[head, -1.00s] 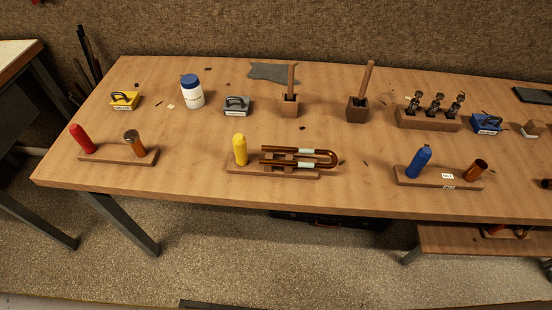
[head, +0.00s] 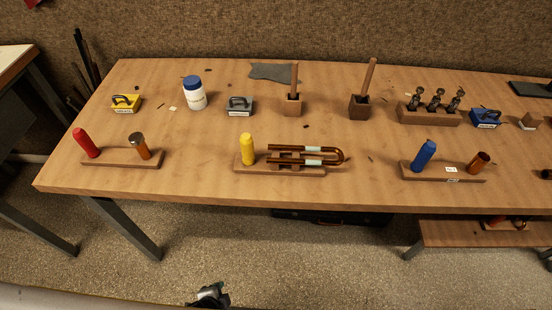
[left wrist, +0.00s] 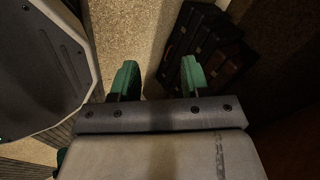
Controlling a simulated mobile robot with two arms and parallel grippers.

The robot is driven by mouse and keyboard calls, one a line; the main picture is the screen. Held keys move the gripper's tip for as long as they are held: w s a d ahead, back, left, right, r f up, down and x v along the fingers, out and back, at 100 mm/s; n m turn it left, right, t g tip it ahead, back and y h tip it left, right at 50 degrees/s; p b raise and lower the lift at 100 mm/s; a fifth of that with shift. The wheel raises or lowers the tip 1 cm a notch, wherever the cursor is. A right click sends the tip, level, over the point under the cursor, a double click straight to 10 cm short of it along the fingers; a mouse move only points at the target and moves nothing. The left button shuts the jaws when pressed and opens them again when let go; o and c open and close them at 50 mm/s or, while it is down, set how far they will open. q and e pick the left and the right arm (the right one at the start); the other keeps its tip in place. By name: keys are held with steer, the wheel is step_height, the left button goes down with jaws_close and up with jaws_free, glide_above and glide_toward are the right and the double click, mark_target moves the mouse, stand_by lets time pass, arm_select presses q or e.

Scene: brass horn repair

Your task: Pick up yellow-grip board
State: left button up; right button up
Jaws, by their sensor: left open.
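The yellow-grip board (head: 262,169) lies near the front edge of the workbench, at its middle. Its yellow grip (head: 247,149) stands upright at the board's left end. A copper-brown U-shaped tube (head: 318,155) with pale bands rests on the board to the right of the grip. My left gripper (head: 212,295) shows at the bottom of the head view, below the bench's front edge and away from the board. In the left wrist view its green fingers (left wrist: 158,78) are apart with nothing between them. My right gripper is not in view.
A red-grip board (head: 120,160) lies to the left and a blue-grip board (head: 440,174) to the right. A white jar (head: 195,96), wooden blocks with sticks (head: 293,104) and a grey-handled block (head: 240,108) stand behind. Dark cases (left wrist: 205,50) show in the left wrist view.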

arm_select(q)
steer(key=w+d+r+m+t+h, duration=0.2)
steer(key=w+d+r+m+t, duration=0.3)
steer(key=r, duration=0.6)
steer(key=w+d+r+m+t+h, duration=0.1)
steer(key=w+d+r+m, duration=0.2)
steer(key=r+m, duration=0.6)
steer(key=w+d+r+m+t+h, duration=0.2)
steer(key=w+d+r+m+t, duration=0.15)
steer(key=r, duration=0.95)
steer(key=m+t+y, duration=0.1)
steer(key=m+y, duration=0.1)
steer(key=m, duration=0.4)
glide_toward(246, 152)
steer(key=shift+m+x, duration=0.25)
steer(key=shift+x, duration=0.6)
steer(key=x, duration=0.5)
steer(key=shift+w, duration=0.25)
steer(key=shift+f+x, duration=0.15)
steer(key=shift+x, duration=1.4)
steer(key=shift+f+x, duration=0.15)
steer(key=shift+x, duration=1.4)
steer(key=shift+a, duration=0.15)
steer(key=shift+c, duration=0.2)
